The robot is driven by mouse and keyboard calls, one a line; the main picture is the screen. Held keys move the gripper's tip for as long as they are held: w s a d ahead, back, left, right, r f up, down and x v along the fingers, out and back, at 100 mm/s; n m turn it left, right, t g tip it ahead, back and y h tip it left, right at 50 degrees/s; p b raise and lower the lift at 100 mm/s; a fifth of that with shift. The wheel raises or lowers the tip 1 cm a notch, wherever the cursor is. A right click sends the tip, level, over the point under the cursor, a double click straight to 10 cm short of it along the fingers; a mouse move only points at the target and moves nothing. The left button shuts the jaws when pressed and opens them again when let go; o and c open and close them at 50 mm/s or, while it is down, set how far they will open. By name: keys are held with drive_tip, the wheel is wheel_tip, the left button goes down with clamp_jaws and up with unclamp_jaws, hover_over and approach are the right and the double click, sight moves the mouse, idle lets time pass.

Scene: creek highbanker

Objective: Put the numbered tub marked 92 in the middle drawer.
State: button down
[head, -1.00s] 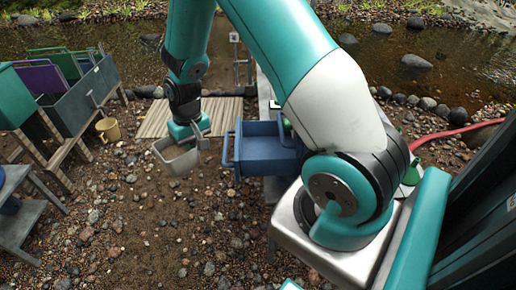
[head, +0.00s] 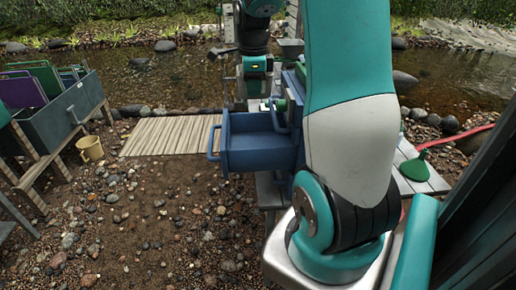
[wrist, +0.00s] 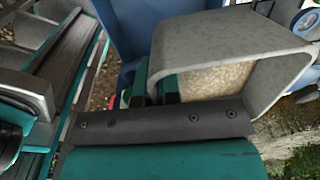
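A grey tub (wrist: 235,45) fills the upper right of the wrist view, with pale grainy material visible through its open side. My gripper (wrist: 157,88) is shut on its wall at the near left edge. No number shows on the visible faces. In the head view, a blue drawer (head: 258,158) stands pulled out from the blue cabinet, open at the top. I cannot tell its level. My wrist is above and behind the drawer there; the fingertips and tub are not clearly visible. Blue surfaces also show beside the tub in the wrist view (wrist: 125,30).
A grey trough (head: 62,118) with coloured dividers stands on a wooden frame at the left. A tan bucket (head: 90,148) sits beside it. A slatted wooden mat (head: 165,137) lies left of the drawer. A green funnel (head: 415,168) is at the right. Gravel in front is open.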

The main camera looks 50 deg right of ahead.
wheel_tip(320, 180, down, 17)
drive_tip(key=shift+f, duration=0.1)
drive_tip(key=shift+f, duration=0.1)
idle(0.3)
drive_tip(key=c, duration=1.4)
unclamp_jaws()
drive_tip(key=shift+o, duration=0.4)
